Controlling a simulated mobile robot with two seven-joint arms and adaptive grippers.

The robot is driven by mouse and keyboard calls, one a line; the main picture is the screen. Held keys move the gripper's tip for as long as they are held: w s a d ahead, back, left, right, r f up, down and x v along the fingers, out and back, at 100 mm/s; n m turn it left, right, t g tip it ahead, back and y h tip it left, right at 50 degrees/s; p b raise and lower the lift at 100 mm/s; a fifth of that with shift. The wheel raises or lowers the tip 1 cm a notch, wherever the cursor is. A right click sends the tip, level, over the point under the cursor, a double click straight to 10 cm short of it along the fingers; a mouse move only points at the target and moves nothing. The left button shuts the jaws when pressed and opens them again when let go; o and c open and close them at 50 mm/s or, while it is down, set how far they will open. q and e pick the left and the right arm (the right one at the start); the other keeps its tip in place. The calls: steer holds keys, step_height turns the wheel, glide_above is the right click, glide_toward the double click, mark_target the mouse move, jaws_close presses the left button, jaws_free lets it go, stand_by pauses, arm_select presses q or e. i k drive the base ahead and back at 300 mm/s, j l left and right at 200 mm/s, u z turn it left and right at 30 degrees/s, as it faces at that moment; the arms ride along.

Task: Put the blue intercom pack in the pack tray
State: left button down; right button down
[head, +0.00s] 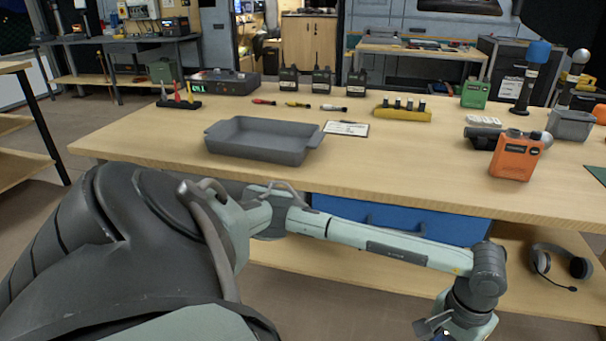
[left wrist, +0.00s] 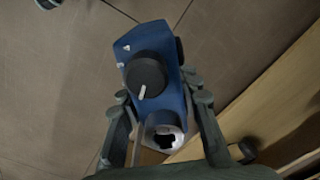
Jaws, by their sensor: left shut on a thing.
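The blue intercom pack (left wrist: 165,45) fills the middle of the left wrist view, with a black round knob and a pale round socket on its near end. My left gripper (left wrist: 158,98) is shut on it, one finger on each side. In the head view the left arm reaches right, in front of the table and below its top, and its wrist end meets the bottom edge; the pack is not visible there. The grey pack tray (head: 216,143) lies empty on the left of the table near the front edge. My right gripper is not in view.
An orange pack (head: 515,157) stands at the right of the wooden table (head: 400,170). Black radios (head: 321,80), markers, a label card (head: 346,129) and a yellow holder (head: 402,114) lie behind. A headset (head: 560,262) and blue bin (head: 400,220) are below. The table front between tray and orange pack is clear.

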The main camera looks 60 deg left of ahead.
mark_target(245, 142)
steer(key=k+j+z, duration=0.15)
steer(key=j, duration=0.25)
steer(key=k+j+z, duration=0.2)
steer(key=k+j, duration=0.15)
steer(key=k+j+z, duration=0.1)
steer(key=k+j, duration=1.25)
steer(key=j, duration=0.1)
